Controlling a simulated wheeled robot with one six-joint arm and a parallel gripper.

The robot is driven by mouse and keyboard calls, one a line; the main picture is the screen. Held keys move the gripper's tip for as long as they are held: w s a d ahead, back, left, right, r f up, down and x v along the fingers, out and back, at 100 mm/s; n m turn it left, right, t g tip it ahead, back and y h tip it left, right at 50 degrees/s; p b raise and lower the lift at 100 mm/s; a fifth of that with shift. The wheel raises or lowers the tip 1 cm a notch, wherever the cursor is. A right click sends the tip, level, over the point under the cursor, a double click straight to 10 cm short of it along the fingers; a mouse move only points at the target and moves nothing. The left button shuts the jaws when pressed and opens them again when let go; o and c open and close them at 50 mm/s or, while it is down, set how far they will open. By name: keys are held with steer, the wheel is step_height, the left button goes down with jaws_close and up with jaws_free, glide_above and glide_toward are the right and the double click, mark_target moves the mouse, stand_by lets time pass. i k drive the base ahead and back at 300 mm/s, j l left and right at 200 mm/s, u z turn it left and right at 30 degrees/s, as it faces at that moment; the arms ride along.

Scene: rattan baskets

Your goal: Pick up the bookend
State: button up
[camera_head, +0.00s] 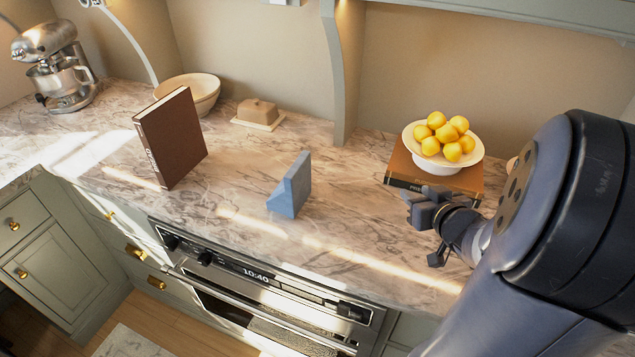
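A blue bookend (291,187) stands upright on the marble counter (245,185), near the middle of the view. It has a tall flat plate and a sloped wedge on its left side. My gripper (424,233) is over the counter to the right of the bookend, well apart from it. Its dark fingers look spread with a gap between them, and nothing shows in that gap. My arm comes in from the right edge.
A brown book (172,138) stands left of the bookend. A white bowl of yellow fruit (420,160) sits on stacked books (400,180) behind my gripper. A butter dish (257,112), cream bowl (203,92) and mixer (55,65) stand farther back. An oven (262,285) is below the front edge.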

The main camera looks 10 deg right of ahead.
mark_target(288, 198)
steer(key=i+j+z, duration=0.1)
steer(key=j+z, duration=0.6)
steer(key=j, duration=0.2)
steer(key=j+z, duration=0.35)
steer(key=j, duration=0.15)
steer(key=j+z, duration=0.1)
steer(key=j, duration=1.4)
steer(key=k, duration=0.1)
